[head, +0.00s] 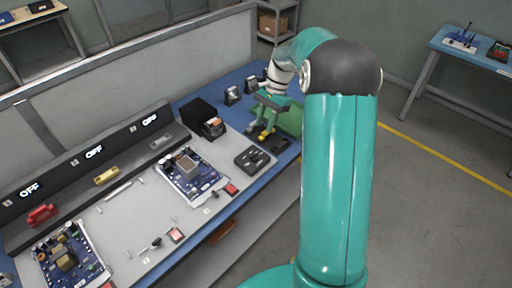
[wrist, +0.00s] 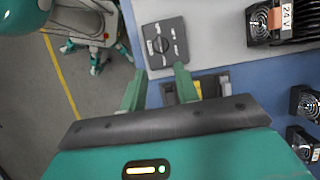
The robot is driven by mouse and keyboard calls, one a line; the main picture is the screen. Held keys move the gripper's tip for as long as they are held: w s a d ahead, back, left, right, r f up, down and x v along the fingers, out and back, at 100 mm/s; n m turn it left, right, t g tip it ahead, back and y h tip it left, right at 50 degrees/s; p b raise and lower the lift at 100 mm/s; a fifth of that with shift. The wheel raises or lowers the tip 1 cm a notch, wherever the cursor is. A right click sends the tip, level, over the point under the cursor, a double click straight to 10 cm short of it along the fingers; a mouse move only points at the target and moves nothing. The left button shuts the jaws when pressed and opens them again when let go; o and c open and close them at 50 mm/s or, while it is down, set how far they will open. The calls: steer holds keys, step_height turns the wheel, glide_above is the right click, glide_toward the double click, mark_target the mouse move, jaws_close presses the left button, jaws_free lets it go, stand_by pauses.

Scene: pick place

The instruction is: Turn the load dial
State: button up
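The load dial is a round black knob on a dark square panel (wrist: 165,44) with pale markings, near the top centre of the wrist view. In the head view, the panel (head: 254,158) lies on the grey mat near the bench's front edge. My gripper (wrist: 159,77) has its two green fingers apart, with nothing held between them. Its fingertips appear just below the panel in the wrist view, apart from the knob. In the head view, my gripper (head: 263,127) hangs over the bench just behind the panel; its fingertips are hard to make out.
A dark-and-yellow item (wrist: 190,90) lies on the blue bench below the fingers. A black unit marked 24 V (wrist: 264,22) stands right of the panel. Smaller black units (wrist: 304,103) stand farther right. A blue circuit board (head: 190,172) lies left of the panel.

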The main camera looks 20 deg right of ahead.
mark_target(255, 154)
steer(key=x, duration=1)
steer(key=shift+a+f, duration=0.2)
steer(key=shift+f, duration=0.1)
jaws_close()
